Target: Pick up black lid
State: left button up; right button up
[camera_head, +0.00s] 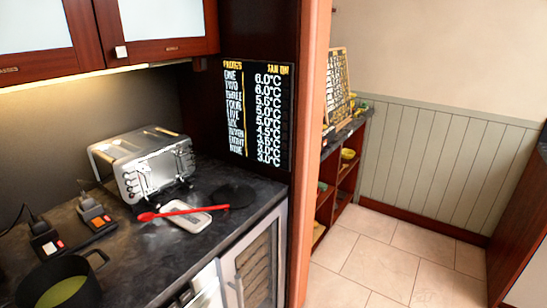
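The black lid (233,196) lies on the dark countertop, right of the toaster and close to the counter's right end. It is round and dark, so it stands out little from the counter. The tip of a red spoon's handle reaches its left edge; I cannot tell whether they touch. Neither of my grippers shows in the head view.
A red spoon (180,211) lies across a small pale tray (190,219). A silver toaster (145,165) stands behind. A dark pot (62,285) is at the front left, near two small devices (95,212). A menu board (258,115) hangs behind the lid. Floor is clear at right.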

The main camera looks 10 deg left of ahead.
aim_at(238, 196)
jog(key=u, duration=1.8)
jog(key=l+z, duration=0.2)
jog(key=l, duration=0.5)
jog(key=i+l+z, duration=0.15)
jog(key=l, duration=0.55)
